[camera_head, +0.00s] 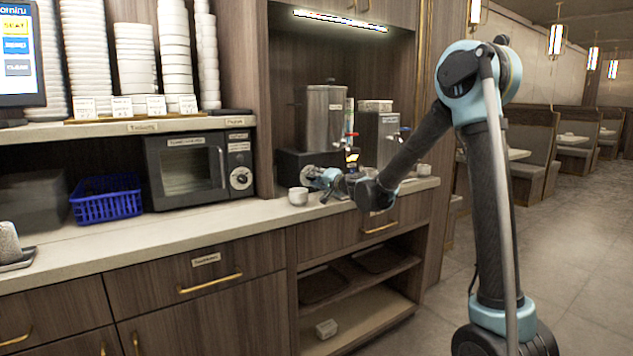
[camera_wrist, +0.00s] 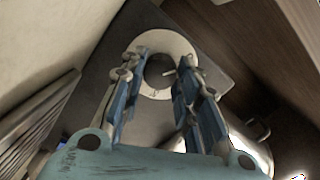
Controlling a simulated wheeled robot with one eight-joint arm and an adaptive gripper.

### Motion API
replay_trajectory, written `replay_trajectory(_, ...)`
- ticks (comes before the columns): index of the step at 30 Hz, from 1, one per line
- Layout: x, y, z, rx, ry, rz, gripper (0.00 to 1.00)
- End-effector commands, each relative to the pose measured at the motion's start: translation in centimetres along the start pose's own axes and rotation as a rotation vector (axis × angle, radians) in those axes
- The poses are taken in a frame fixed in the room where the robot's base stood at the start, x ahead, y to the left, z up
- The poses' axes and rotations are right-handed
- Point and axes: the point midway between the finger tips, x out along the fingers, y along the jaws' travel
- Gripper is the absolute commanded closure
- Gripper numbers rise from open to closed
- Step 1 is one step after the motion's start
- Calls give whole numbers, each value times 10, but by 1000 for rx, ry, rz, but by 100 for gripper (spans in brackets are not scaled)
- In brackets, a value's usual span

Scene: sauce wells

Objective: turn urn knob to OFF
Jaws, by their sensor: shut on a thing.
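The urn (camera_head: 325,118) is a steel cylinder standing on a dark base at the back of the counter. Its knob (camera_wrist: 158,72) is a dark round piece in the wrist view, in the middle of a pale ring-shaped dial (camera_wrist: 166,39) on the dark front of the base. The dial's markings are too small to read.
A small white cup (camera_head: 298,196) stands on the counter just left of my gripper. A second dispenser (camera_head: 377,137) stands right of the urn. A microwave (camera_head: 190,170) and a blue basket (camera_head: 106,197) are further left. The counter's front strip is clear.

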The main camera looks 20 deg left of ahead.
Motion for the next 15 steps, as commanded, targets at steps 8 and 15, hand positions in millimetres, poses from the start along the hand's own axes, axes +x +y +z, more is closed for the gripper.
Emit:
replay_trajectory(8,-1,0,2,-1,-4,-1,50)
replay_trajectory(15,-2,0,1,0,-2,0,50)
